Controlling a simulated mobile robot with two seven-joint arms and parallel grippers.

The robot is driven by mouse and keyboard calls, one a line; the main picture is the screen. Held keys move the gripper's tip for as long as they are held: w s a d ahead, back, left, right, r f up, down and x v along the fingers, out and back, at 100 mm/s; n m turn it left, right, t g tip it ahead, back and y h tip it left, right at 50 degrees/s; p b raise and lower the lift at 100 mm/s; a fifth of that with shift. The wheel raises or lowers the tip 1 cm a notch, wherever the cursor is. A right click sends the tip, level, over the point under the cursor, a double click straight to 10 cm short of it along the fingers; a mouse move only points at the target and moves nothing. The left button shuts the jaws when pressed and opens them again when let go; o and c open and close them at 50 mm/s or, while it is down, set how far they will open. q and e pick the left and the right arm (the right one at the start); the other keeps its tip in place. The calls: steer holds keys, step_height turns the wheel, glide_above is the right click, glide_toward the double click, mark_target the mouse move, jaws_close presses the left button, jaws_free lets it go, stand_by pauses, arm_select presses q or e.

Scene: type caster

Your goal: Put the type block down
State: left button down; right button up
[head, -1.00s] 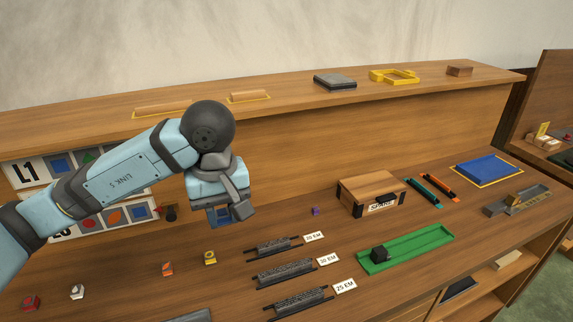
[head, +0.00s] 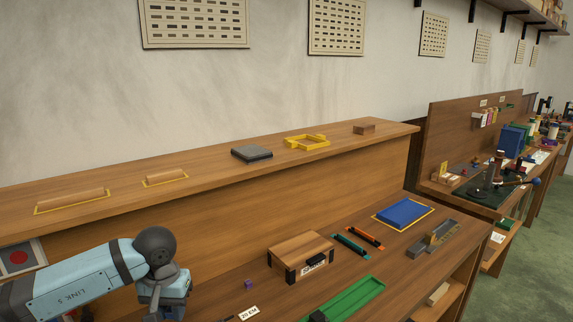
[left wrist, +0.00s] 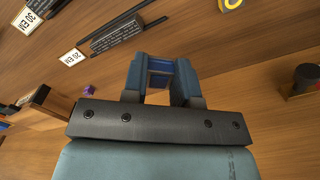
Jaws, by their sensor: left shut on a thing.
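My left gripper (head: 172,313) is at the bottom left of the head view, its fingertips cut off by the frame's lower edge. In the left wrist view its two blue fingers (left wrist: 160,72) are shut on the type block (left wrist: 160,65), which is small and mostly hidden between them, so its face cannot be read. The gripper is above the wooden bench, apart from the things on it. My right gripper is not in view.
A purple cube (head: 248,284) lies on the bench beside a wooden box (head: 301,252). A green tray (head: 350,298) holds a dark block. A blue slab (head: 403,213) and a grey metal tray (head: 433,238) are further right. A raised shelf (head: 215,180) runs behind.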

arm_select(q)
steer(key=s+r+p, duration=0.9)
steer(key=p, duration=0.2)
steer(key=shift+r+p, duration=0.25)
steer(key=shift+p, duration=0.05)
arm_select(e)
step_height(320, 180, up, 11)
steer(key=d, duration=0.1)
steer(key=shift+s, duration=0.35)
